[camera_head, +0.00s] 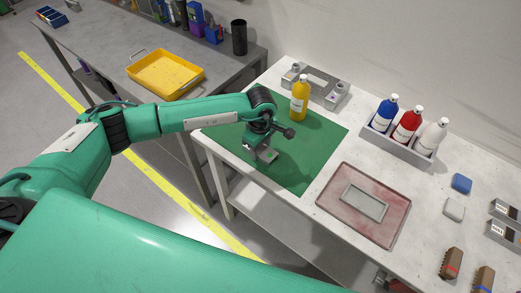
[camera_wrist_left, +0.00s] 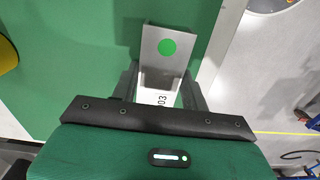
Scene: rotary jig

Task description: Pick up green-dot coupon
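The green-dot coupon (camera_wrist_left: 165,62) is a grey metal plate with a round green dot near its far end, and "03" shows on a pale part closer to me. In the head view the coupon (camera_head: 266,154) is a small grey plate over the green mat (camera_head: 310,152), near its front left edge. My left gripper (camera_wrist_left: 160,92) has its fingers apart, one on each side of the coupon's near part. Whether they press on it is not clear. In the head view my left gripper (camera_head: 262,143) is partly hidden by its own wrist. My right gripper is not in view.
A yellow bottle (camera_head: 299,97) stands on the mat behind the gripper, before a grey metal fixture (camera_head: 318,84). A reddish tray (camera_head: 335,197) lies to the right. A rack (camera_head: 378,138) holds blue, red and white bottles. A yellow tray (camera_head: 140,69) is on the other table.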

